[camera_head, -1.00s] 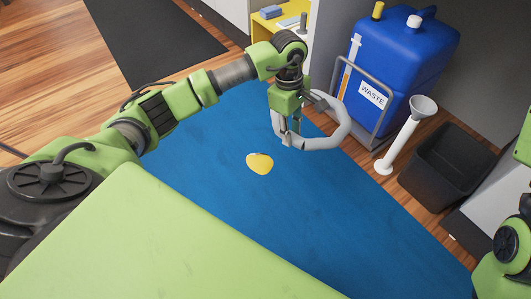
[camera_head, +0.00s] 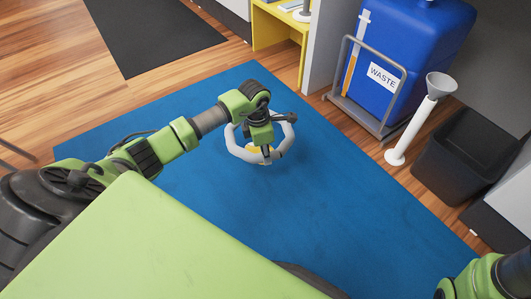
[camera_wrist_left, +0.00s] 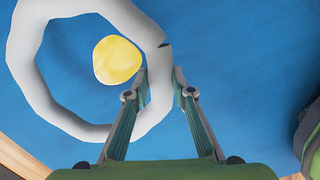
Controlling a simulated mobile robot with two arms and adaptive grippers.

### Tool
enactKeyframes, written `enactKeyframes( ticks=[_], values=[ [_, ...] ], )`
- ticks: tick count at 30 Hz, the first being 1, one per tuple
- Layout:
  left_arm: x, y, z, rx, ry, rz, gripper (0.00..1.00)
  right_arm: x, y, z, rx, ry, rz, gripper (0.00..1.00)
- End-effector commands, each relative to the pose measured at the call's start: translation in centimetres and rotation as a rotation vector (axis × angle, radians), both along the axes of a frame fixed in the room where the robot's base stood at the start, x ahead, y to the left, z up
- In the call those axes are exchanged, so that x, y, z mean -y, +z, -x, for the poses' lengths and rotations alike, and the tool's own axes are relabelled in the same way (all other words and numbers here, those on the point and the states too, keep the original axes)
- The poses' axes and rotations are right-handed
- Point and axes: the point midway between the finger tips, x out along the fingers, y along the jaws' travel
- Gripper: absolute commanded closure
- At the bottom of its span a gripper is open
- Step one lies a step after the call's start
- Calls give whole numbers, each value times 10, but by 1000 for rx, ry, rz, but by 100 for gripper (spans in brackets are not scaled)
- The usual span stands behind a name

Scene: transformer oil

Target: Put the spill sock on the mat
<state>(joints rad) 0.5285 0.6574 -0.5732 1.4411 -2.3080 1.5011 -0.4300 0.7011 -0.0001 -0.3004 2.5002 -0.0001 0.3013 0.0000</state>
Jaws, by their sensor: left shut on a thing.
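The spill sock (camera_head: 233,142) is a pale grey-white ring, also large in the left wrist view (camera_wrist_left: 22,55). My left gripper (camera_head: 266,156) points down and is shut on one side of the ring; its fingers also show in the left wrist view (camera_wrist_left: 161,78). The ring surrounds a yellow oil puddle (camera_wrist_left: 116,60), seen partly behind the gripper in the head view (camera_head: 253,149). Both are over the blue mat (camera_head: 330,210). I cannot tell whether the sock touches the mat. My right gripper is out of view; only part of that arm shows at bottom right.
A blue waste tank (camera_head: 415,50) stands in a grey frame at the upper right. A white funnel tube (camera_head: 415,125) and a black bin (camera_head: 460,155) stand beside the mat's right edge. A yellow shelf (camera_head: 268,25) is behind. The mat's front right area is clear.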

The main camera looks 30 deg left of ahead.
Motion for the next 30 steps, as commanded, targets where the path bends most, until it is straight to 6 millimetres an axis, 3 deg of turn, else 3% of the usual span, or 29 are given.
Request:
enactKeyframes(
  ticks=[4, 21, 30],
  values=[
    [0, 2, 0, 16, -1, -17, 100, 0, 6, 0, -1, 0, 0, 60],
    [0, -58, 0, 16, -1, -13, 100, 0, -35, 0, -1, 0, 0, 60],
    [0, -77, -1, 16, -2, -13, 100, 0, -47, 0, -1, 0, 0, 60]
  ],
)
